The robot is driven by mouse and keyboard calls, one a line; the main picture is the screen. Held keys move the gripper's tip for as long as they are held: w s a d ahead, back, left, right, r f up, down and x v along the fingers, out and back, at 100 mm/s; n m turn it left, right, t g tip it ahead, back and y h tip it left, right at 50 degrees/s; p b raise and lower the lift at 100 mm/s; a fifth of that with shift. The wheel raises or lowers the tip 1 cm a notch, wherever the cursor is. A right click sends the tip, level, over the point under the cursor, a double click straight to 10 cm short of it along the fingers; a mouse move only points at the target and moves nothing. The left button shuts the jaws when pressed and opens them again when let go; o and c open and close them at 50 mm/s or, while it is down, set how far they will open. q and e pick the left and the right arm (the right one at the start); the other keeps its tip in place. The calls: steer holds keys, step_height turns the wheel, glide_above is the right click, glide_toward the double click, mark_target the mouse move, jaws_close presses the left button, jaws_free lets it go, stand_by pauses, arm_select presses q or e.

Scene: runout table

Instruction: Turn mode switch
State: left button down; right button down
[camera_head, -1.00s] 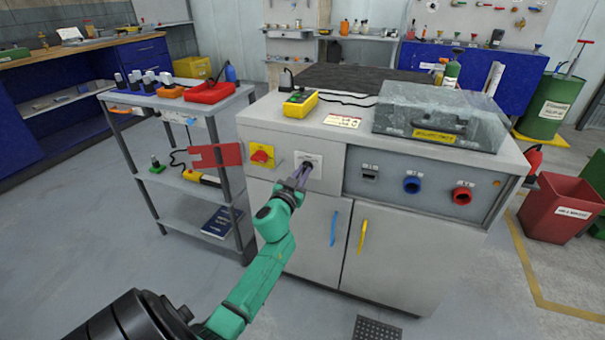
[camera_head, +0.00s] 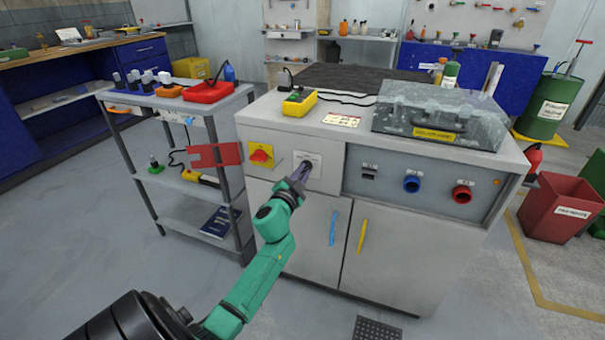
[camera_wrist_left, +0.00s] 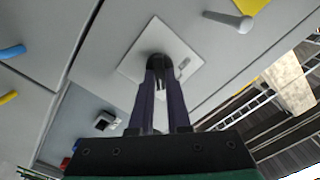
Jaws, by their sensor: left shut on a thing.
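The mode switch is a dark knob (camera_wrist_left: 159,66) on a white square plate (camera_wrist_left: 187,62) on the cabinet's front. The plate also shows in the head view (camera_head: 309,161), right of a red rotary switch on a yellow plate. My left gripper (camera_head: 302,172) reaches the knob from below and in front. In the left wrist view its two fingers (camera_wrist_left: 160,75) are shut on the knob, one on each side. The fingers hide much of the knob, so I cannot tell its exact setting. My right gripper is in neither view.
The red switch on its yellow plate (camera_head: 261,156) is close on the left. A red plate (camera_head: 215,155) sticks out beside the grey shelf cart (camera_head: 243,95). Blue (camera_head: 411,184) and red (camera_head: 462,194) sockets are on the panel at right. Blue and yellow door handles are below.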

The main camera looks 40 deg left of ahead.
arm_select(q)
steer(key=shift+f, duration=0.1)
steer(key=c, duration=0.9)
jaws_free()
steer(key=shift+s, duration=0.1)
